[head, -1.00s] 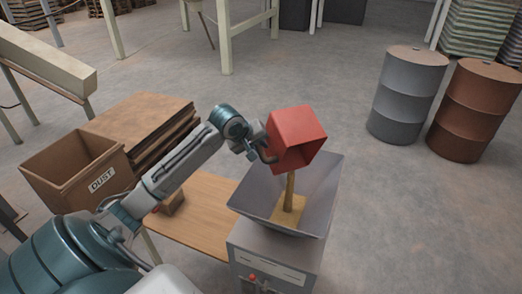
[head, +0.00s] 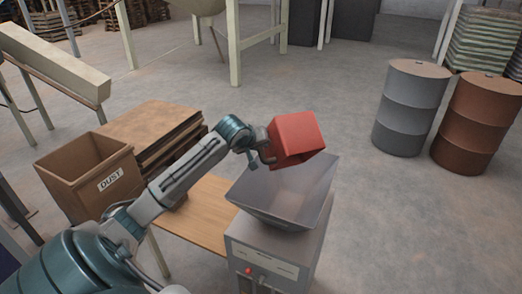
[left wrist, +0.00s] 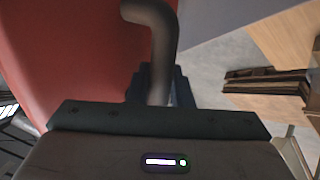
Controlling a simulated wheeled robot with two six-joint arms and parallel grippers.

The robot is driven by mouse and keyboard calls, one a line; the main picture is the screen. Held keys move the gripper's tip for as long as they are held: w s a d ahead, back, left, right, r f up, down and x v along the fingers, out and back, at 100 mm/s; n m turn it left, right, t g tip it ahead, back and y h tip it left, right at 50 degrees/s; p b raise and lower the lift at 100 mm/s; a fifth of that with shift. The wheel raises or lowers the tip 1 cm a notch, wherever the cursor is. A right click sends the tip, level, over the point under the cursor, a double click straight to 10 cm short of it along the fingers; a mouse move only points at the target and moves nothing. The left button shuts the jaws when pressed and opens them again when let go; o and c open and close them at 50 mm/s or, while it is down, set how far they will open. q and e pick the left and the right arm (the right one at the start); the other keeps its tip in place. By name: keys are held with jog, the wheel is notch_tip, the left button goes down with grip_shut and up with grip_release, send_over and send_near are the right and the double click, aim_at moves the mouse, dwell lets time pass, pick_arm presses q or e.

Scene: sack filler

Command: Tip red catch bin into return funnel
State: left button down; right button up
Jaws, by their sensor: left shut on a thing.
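The red catch bin (head: 297,140) is held tilted above the return funnel (head: 262,192), and its opening is turned out of sight. My left gripper (head: 264,157) is shut on the bin's curved grey handle (left wrist: 153,45), at the bin's left side. The bin's red wall (left wrist: 80,60) fills the upper left of the left wrist view. The grey square funnel sits on top of a grey machine (head: 275,255). The inner walls I can see look bare, and no stream falls from the bin. My right gripper is not in view.
A brown box marked DUST (head: 85,180) and a stack of brown sheets (head: 155,130) stand left of the funnel. A wooden tabletop (head: 205,215) lies beside the machine.

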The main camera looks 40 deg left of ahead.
pick_arm(q)
jog(key=shift+s+d+r, duration=0.1)
jog(key=shift+d, duration=0.05)
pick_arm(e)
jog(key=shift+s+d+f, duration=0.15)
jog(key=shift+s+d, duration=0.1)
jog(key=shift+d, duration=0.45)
pick_arm(q)
notch_tip(320, 180, up, 3)
jog(key=g+h+p, duration=0.1)
jog(key=h+p, duration=0.1)
jog(key=p, duration=0.6)
jog(key=shift+f+n+p, duration=0.2)
jog(key=shift+n+p, duration=0.2)
jog(key=shift+f+g+h+b, duration=0.15)
jog(key=shift+g+h+b, duration=0.15)
jog(key=shift+g+h, duration=0.1)
jog(key=shift+r+n+g+h, duration=0.3)
jog(key=shift+n+g+h, duration=0.1)
jog(key=shift+h, duration=0.1)
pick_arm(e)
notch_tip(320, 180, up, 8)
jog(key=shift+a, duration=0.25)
